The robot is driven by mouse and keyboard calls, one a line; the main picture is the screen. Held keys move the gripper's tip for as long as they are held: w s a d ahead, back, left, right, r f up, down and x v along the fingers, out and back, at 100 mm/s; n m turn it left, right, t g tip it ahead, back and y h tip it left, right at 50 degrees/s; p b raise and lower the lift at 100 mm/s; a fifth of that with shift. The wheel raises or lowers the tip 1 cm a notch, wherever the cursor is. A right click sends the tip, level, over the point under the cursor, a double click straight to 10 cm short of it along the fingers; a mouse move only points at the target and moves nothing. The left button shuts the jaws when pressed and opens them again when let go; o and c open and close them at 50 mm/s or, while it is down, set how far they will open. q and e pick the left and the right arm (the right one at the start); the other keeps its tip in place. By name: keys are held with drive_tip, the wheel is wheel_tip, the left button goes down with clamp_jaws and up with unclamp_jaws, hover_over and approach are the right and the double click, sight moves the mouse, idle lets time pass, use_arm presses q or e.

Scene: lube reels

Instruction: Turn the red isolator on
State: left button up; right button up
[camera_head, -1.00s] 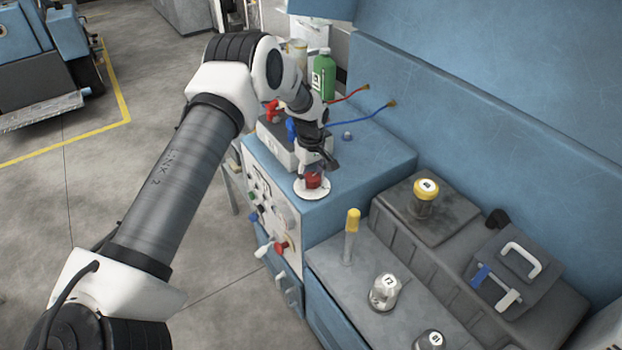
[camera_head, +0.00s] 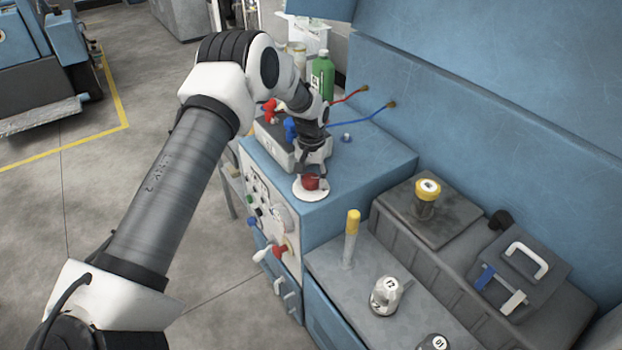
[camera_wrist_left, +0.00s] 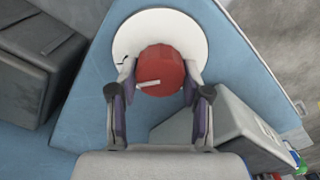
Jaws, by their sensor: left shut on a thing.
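The red isolator is a round red knob (camera_wrist_left: 161,72) on a white disc (camera_wrist_left: 128,36), set on the blue cabinet top. A pale bar mark runs across the knob in the left wrist view. In the head view the red knob (camera_head: 311,183) shows on its white disc (camera_head: 311,194), partly hidden by my gripper. My left gripper (camera_wrist_left: 160,85) is shut on the knob, one finger on each side, and it also shows in the head view (camera_head: 312,172). My right gripper is not in view.
A battery with red and blue clamps (camera_head: 291,129) stands close behind my gripper. A green bottle (camera_head: 322,76) is farther back. The lower bench at right holds a yellow-topped rod (camera_head: 351,238), a labelled jar (camera_head: 385,294) and a grey case (camera_head: 518,270).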

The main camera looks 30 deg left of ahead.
sight(312, 176)
use_arm(q)
drive_tip(key=shift+s+f+m, duration=0.1)
drive_tip(key=shift+f+m, duration=0.1)
drive_tip(key=shift+m, duration=0.4)
drive_tip(key=o, duration=0.9)
drive_tip(key=shift+o, duration=1.3)
drive_tip(key=shift+w, duration=0.2)
drive_tip(key=shift+r, duration=0.1)
wheel_tip(312, 176, up, 12)
